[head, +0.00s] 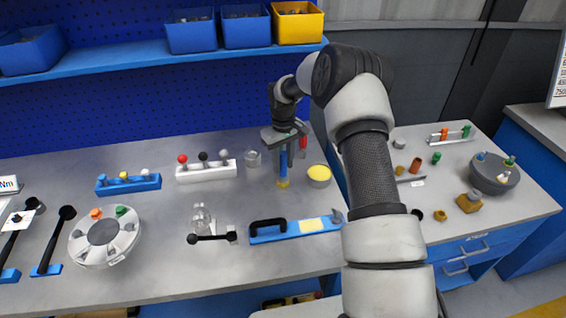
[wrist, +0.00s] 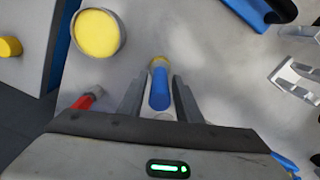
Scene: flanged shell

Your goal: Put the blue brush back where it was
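The blue brush (head: 283,166) is upright below my gripper, its yellow end down close to the bench top. In the wrist view the blue brush (wrist: 159,90) lies between the two fingers, with its yellow end farthest away. My gripper (head: 284,150) points down and is shut on the blue handle; its fingers (wrist: 158,90) flank it closely. Whether the yellow end touches the bench I cannot tell. A round tin with a yellow top (head: 319,174) stands just right of the brush and also shows in the wrist view (wrist: 97,33).
A red-topped item (head: 303,142) is close beside my gripper. A blue tray with a black handle (head: 296,229) lies in front. Bare bench lies between brush and tray.

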